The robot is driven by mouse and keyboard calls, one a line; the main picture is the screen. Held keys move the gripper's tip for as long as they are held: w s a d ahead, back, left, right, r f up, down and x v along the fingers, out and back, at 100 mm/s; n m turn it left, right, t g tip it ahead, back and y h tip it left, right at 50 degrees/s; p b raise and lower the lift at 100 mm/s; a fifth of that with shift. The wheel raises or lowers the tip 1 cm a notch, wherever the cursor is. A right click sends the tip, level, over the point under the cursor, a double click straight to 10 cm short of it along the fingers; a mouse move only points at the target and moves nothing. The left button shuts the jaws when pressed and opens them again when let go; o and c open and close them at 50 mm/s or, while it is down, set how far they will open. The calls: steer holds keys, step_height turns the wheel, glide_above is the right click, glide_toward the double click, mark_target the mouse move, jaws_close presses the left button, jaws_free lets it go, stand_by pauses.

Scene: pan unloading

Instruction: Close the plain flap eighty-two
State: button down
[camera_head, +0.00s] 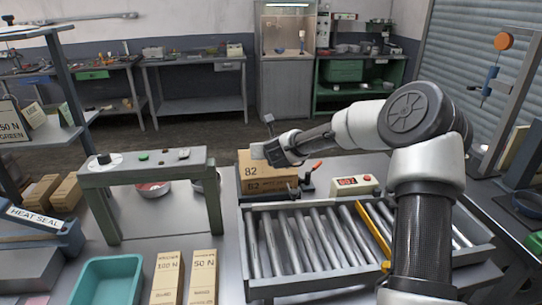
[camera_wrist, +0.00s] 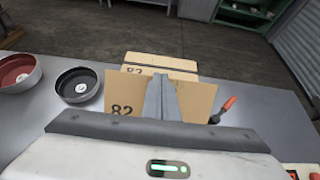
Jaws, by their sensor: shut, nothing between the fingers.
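A cardboard box (camera_head: 268,187) marked 82 stands on the grey bench behind the roller conveyor. Its panel marked 82 (camera_head: 255,168) rises at the upper front, and the same panel (camera_wrist: 118,100) spreads across the middle of the wrist view. A second tan part with 82 (camera_wrist: 160,63) shows beyond it. My gripper (camera_head: 262,148) is at the top of the box. In the wrist view my shut fingers (camera_wrist: 162,98) are in front of the panel and hide its middle. I cannot tell whether they touch it.
A tool with an orange handle (camera_wrist: 229,103) lies close right of the box. A red bowl (camera_wrist: 20,73) and a dark bowl (camera_wrist: 79,86) stand to the left. A red-display unit (camera_head: 356,186) and the roller conveyor (camera_head: 300,240) are nearer. A grey-green stand (camera_head: 150,165) is left.

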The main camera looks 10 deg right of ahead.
steer(key=shift+w+p, duration=0.45)
steer(key=shift+p, duration=0.05)
steer(key=shift+w+a+f+g+p, duration=0.1)
steer(key=shift+w+f+g+p, duration=0.1)
steer(key=shift+w+g+p, duration=0.45)
steer(key=shift+w+f+p, duration=0.45)
steer(key=shift+f+p, duration=0.05)
steer(key=shift+p, duration=0.4)
steer(key=shift+w+f+b, duration=0.45)
steer(key=shift+w+f, duration=0.35)
steer(key=shift+f, duration=0.25)
steer(key=shift+w+f+b, duration=0.45)
steer(key=shift+w+f, duration=0.3)
steer(key=shift+f, duration=0.3)
steer(key=shift+f, duration=0.15)
steer(key=shift+s+f+b, duration=0.2)
steer(key=shift+s+b, duration=0.1)
steer(key=shift+b, duration=0.6)
